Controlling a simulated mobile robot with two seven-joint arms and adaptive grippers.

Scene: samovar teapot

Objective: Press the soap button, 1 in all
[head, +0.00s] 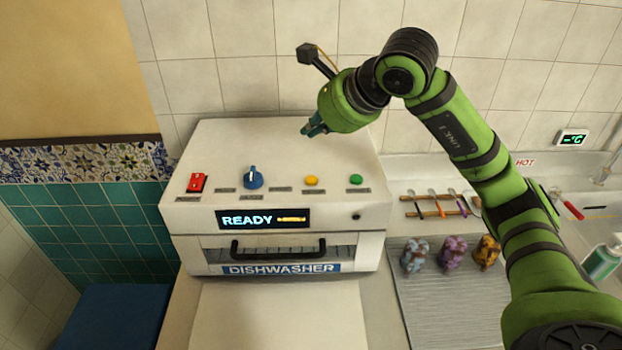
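The white dishwasher (280,170) stands against the tiled wall, its display (263,219) reading READY. Its sloped top carries a red switch (197,182), a blue knob (254,178), a yellow button (311,181) and a green button (356,180). The small labels are too small to read, so I cannot tell which is the soap button. My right gripper (312,128) hangs above the top's rear part, up from the yellow button in the picture and apart from it. Its teal fingertips point left and look close together; whether they are shut is unclear. My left gripper is out of view.
My green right arm crosses the right side. A soap bottle (603,260) stands at far right.

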